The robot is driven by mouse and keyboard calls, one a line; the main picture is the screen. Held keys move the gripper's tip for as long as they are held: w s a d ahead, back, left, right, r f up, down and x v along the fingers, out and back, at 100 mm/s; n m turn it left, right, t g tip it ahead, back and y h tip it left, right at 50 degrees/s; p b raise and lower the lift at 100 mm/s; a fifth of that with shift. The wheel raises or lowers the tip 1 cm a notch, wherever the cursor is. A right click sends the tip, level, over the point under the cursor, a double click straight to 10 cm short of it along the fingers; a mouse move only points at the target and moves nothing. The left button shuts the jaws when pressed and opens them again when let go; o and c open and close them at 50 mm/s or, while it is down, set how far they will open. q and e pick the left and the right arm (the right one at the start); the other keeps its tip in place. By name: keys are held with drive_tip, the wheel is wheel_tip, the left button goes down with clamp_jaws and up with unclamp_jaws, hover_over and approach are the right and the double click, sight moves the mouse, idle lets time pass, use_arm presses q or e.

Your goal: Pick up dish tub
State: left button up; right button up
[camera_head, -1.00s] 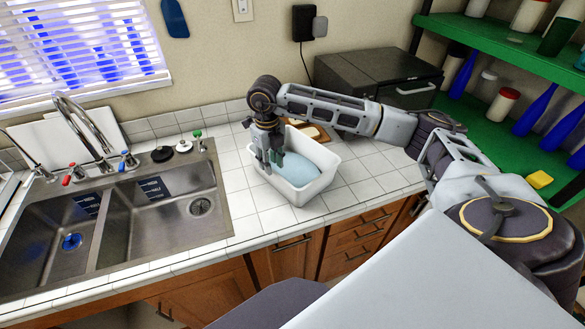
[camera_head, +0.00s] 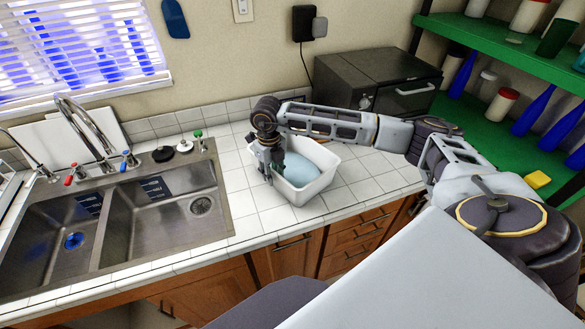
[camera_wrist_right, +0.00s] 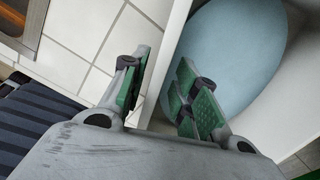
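The dish tub (camera_head: 308,191) is a white rectangular basin standing on the tiled counter, right of the sink. A light blue rounded object (camera_head: 301,171) lies in it. My right gripper (camera_head: 268,173) is at the tub's left wall, pointing down. In the right wrist view, its two green-padded fingers (camera_wrist_right: 163,70) are apart, one outside over the tiles and one inside beside the blue object (camera_wrist_right: 235,50). The tub's white wall (camera_wrist_right: 168,60) runs between them. Contact with the wall cannot be told. My left gripper is out of view.
A double steel sink (camera_head: 160,215) with faucets is left of the tub. A dark grey box-like appliance (camera_head: 375,75) stands behind at right. Green shelves (camera_head: 480,130) with bottles and jars are at far right. Bare tiles (camera_head: 355,190) lie right of the tub.

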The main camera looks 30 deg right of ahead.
drive_tip(key=shift+f+p, duration=0.4)
drive_tip(key=shift+f, duration=1.4)
clamp_jaws()
